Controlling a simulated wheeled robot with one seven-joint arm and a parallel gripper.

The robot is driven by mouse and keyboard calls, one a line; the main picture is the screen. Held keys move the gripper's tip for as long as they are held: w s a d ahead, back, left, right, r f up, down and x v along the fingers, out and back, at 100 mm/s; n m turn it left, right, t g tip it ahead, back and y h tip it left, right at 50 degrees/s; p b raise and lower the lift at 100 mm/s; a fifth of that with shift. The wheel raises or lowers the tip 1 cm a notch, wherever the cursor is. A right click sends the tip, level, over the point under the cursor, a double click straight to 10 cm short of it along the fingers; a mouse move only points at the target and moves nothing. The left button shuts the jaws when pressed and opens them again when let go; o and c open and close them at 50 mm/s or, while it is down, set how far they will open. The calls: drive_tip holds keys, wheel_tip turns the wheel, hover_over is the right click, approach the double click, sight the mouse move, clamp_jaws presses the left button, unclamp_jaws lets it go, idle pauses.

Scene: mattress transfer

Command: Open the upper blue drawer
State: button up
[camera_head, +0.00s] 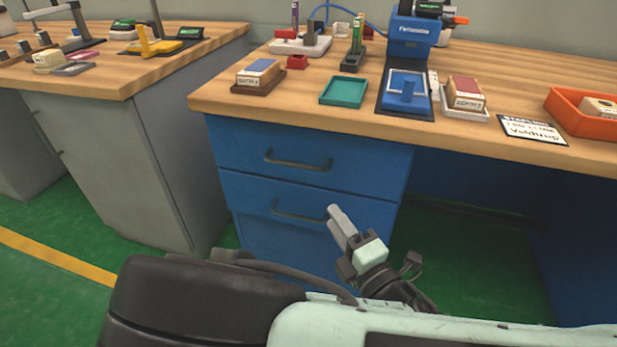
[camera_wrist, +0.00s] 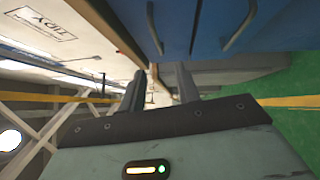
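The upper blue drawer (camera_head: 240,145) is the top front of the blue cabinet under the wooden worktop, and it looks shut. Its dark bar handle (camera_head: 298,163) shows in the head view. In the wrist view the handle nearer the worktop edge (camera_wrist: 153,27) is at the top. My gripper (camera_head: 334,216) is in front of the cabinet, over the right part of the lower drawer in the head view, below and right of the upper handle. In the wrist view my gripper (camera_wrist: 160,76) has its two fingers apart with nothing between them. It does not hold the handle.
The lower blue drawer (camera_head: 235,190) with its own handle (camera_head: 298,214) is directly below. The wooden worktop (camera_head: 310,112) overhangs the drawers and carries several trays and tools. A grey cabinet (camera_head: 165,150) stands to the left. Green floor shows between the cabinets and at right.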

sight(294, 165)
drive_tip(key=shift+n, duration=0.3)
drive_tip(key=b+x, duration=0.1)
drive_tip(key=x, duration=0.4)
drive_tip(key=b+x, duration=0.1)
drive_tip(key=x, duration=0.5)
drive_tip(key=b+x, duration=0.1)
drive_tip(key=x, duration=0.5)
drive_tip(key=shift+a+r, duration=0.25)
drive_tip(key=shift+a, duration=0.1)
drive_tip(key=shift+s, duration=0.1)
clamp_jaws()
